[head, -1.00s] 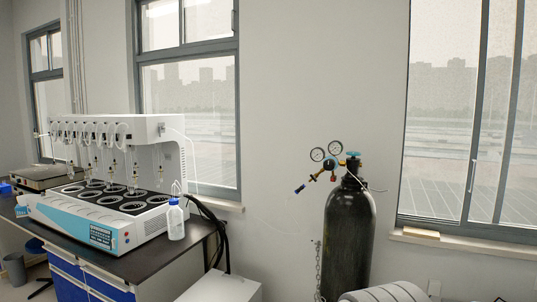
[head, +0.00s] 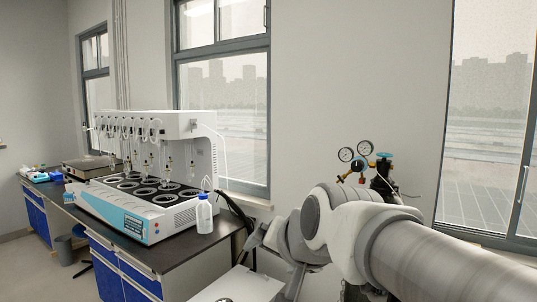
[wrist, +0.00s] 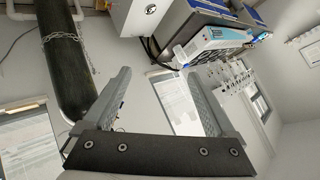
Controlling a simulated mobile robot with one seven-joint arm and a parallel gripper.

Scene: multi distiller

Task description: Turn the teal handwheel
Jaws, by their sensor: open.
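The teal handwheel (head: 384,155) sits on top of the black gas cylinder (head: 384,178), right of two round gauges on the regulator. My arm rises in front of the cylinder in the head view and hides most of its body. My gripper (wrist: 158,75) is open and empty, its two grey fingers spread wide. In the head view the gripper end is left of and below the handwheel, well apart from it. The wrist view shows the cylinder's dark body (wrist: 62,60) at the left, seen upside down; the handwheel does not show there.
A white and blue distiller (head: 150,210) and a white bottle (head: 204,214) stand on the dark bench (head: 190,252) at the left. A white box (head: 240,285) is on the floor by the bench. A hose hangs from the bench's right end. Windows line the wall.

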